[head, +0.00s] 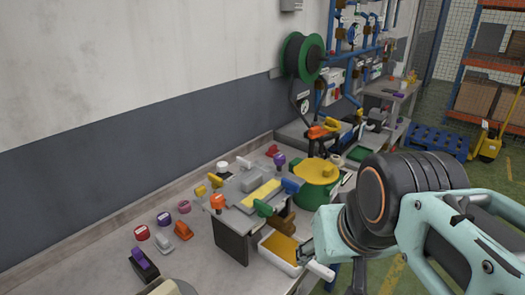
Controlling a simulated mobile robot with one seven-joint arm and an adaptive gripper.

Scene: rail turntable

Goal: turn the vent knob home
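I cannot tell which part is the vent knob. Several coloured knobs and handles show on the bench in the head view. An orange knob (218,202) and a green handle (262,207) sit at the front of a raised grey fixture (233,222). A purple knob (279,160) stands behind it and a blue handle (291,186) is at its right. My gripper (307,253) is at the lower middle, right of the fixture and near a tray's edge. Its fingers are small and partly hidden by my wrist, so its opening is unclear.
A white tray with an orange inside (279,268) sits at the bench front. A yellow-topped green drum (316,172) stands behind my wrist. Several round pieces (142,233), an orange piece (183,230) and a black block (144,265) lie left. The bench's far left is clear.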

